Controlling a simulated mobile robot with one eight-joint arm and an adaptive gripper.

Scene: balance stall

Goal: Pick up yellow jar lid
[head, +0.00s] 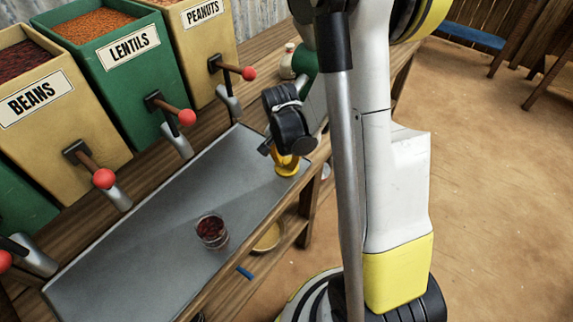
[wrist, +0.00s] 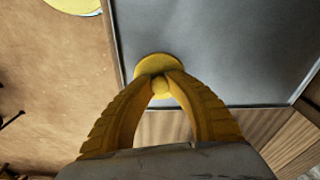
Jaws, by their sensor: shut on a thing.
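The yellow jar lid (wrist: 157,66) is a round disc with a small knob on top, seen in the wrist view at the edge of the grey metal tray (wrist: 215,45). My gripper (wrist: 160,84) has its two yellow fingers closed on the lid's knob. In the head view my gripper (head: 286,160) is low over the tray's far right end, and the lid is mostly hidden by the fingers. I cannot tell whether the lid touches the tray.
A jar of dark beans (head: 212,230) stands on the tray. Bins of beans (head: 50,100), lentils (head: 125,60) and peanuts (head: 200,40) with red-knobbed levers line the left. A small white bottle (head: 288,62) stands behind my gripper. A yellow round thing (head: 268,237) lies on the lower shelf.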

